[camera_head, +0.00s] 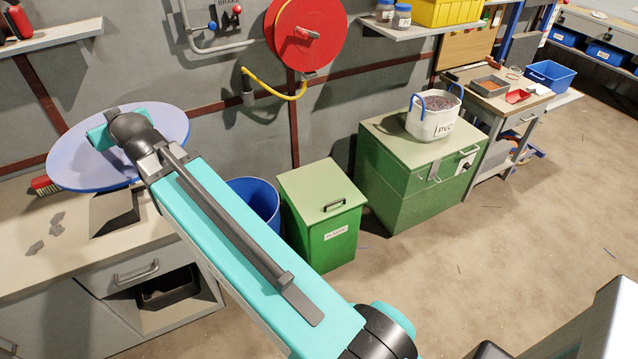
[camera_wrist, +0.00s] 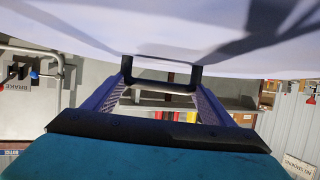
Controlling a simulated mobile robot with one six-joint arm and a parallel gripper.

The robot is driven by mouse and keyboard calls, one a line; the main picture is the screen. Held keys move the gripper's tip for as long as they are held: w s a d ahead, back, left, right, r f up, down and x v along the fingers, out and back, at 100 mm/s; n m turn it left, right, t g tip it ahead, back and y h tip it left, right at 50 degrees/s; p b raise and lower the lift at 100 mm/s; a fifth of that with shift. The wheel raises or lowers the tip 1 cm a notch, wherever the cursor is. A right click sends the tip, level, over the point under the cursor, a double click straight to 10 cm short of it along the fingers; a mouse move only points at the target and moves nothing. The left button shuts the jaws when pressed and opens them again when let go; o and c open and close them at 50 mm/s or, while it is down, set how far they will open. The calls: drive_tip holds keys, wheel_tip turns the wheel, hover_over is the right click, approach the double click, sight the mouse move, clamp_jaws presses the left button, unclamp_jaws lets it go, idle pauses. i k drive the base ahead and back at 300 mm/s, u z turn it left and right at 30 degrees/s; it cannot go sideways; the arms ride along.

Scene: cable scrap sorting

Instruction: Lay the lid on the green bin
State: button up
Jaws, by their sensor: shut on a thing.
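The round lavender-blue lid (camera_head: 75,158) is held up above the left workbench in the head view. In the wrist view its pale underside or face (camera_wrist: 150,25) fills the top. My gripper (camera_wrist: 162,78) is shut on the lid's black handle (camera_wrist: 168,63), one finger at each side. In the head view my wrist covers part of the lid and the fingers are hidden. The green bin (camera_head: 338,243) stands on the floor right of the lid, apart from it. It has a white label, and a pale green top with a dark handle covers it.
A round blue bin (camera_head: 262,213) stands left of the green bin, partly behind my arm. A green cabinet (camera_head: 395,195) with a white PVC bag (camera_head: 432,122) stands to the right. A red hose reel (camera_head: 306,32) hangs above.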

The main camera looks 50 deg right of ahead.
sight(311, 175)
drive_tip(key=u, duration=0.05)
drive_tip(key=i, duration=1)
drive_tip(key=z, duration=0.05)
